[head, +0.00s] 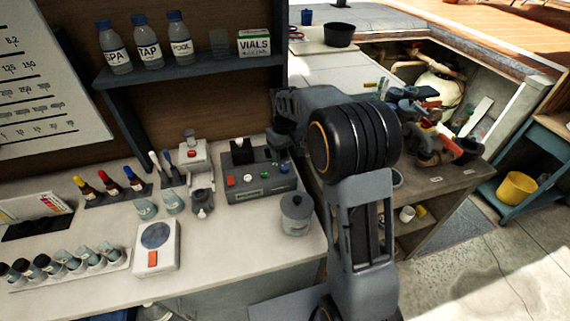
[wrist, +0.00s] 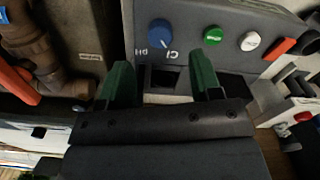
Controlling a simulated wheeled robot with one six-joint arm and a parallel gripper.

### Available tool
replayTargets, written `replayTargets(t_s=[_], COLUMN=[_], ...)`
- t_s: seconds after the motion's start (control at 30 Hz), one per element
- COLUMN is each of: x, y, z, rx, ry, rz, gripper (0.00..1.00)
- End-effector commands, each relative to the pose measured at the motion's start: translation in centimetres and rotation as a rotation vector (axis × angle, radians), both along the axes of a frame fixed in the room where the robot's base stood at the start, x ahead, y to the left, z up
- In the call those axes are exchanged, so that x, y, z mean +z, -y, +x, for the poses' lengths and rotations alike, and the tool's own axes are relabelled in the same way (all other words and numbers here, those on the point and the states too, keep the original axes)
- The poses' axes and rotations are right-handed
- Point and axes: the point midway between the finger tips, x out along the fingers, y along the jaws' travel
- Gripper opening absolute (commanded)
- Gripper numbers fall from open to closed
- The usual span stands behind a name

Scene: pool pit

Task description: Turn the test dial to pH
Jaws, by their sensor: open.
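The tester (head: 258,192) is a grey box with a sloped front panel on the white counter. Its blue test dial (wrist: 160,32) shows at the top of the wrist view, with the labels "Cl" and "pH" upside down below it. A pale pointer mark on the dial seems to point towards "Cl". In the head view the dial (head: 284,168) is at the panel's right end. My gripper (wrist: 162,80) has green fingertips, apart and empty, short of the dial and not touching it. In the head view my arm partly hides the gripper.
A green button (wrist: 213,36), a white button (wrist: 249,41) and a red switch (wrist: 279,48) sit beside the dial. A grey lidded jar (head: 295,214) stands in front of the tester. A shelf (head: 190,70) with bottles hangs above. The counter's front middle is clear.

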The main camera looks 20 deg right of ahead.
Motion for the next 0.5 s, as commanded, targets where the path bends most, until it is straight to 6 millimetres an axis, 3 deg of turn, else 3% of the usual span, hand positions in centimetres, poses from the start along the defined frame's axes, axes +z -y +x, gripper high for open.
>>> replayTargets(t_s=[0.2, 0.5], x=[-3.4, -5.7], y=[0.0, 0.0], z=[-0.1, 0.0], rx=[-0.001, 0.000], ry=[-0.002, 0.000], rz=[0.000, 0.000], gripper=[0.58, 0.58])
